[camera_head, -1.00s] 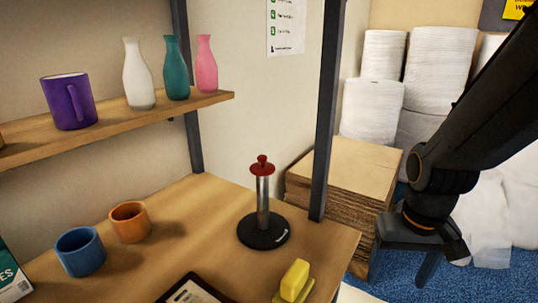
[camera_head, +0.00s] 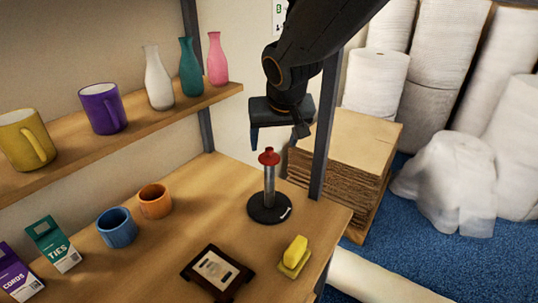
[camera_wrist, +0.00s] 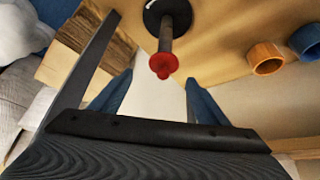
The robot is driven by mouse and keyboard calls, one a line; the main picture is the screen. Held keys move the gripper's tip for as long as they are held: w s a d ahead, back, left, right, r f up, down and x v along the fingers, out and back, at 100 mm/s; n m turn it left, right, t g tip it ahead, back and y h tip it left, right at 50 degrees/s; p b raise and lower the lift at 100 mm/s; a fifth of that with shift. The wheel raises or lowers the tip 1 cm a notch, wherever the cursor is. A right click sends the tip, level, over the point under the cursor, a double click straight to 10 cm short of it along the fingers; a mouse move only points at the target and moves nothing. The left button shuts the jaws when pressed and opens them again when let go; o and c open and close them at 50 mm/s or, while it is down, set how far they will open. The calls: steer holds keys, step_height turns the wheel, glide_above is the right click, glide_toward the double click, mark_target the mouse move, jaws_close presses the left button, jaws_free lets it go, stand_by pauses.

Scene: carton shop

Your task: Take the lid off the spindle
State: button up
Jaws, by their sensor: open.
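The red lid (camera_head: 269,157) sits on top of the upright metal spindle (camera_head: 269,184), which rises from a round black base (camera_head: 270,208) on the wooden table. My gripper (camera_head: 277,146) is above the lid, pointing down, with its fingers apart and nothing between them. In the wrist view the red lid (camera_wrist: 164,63) lies beyond the open fingers (camera_wrist: 160,98), near the middle. The spindle (camera_wrist: 166,35) and base (camera_wrist: 168,12) show behind it. I see no contact between fingers and lid.
Orange (camera_head: 155,201) and blue (camera_head: 117,227) mugs stand left of the spindle. A dark framed tray (camera_head: 217,272) and a yellow block (camera_head: 295,251) lie in front. A dark shelf post (camera_head: 325,125) rises close on the right. Vases and mugs stand on the shelf (camera_head: 140,120).

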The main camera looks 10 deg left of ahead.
mark_target(270, 151)
steer(key=shift+w+a+f+p, duration=0.1)
steer(key=shift+a+f+p, duration=0.2)
steer(key=shift+f, duration=0.3)
steer(key=shift+p+x, duration=0.45)
steer(key=shift+x, duration=1.55)
steer(key=shift+a, duration=0.1)
steer(key=c, duration=1.1)
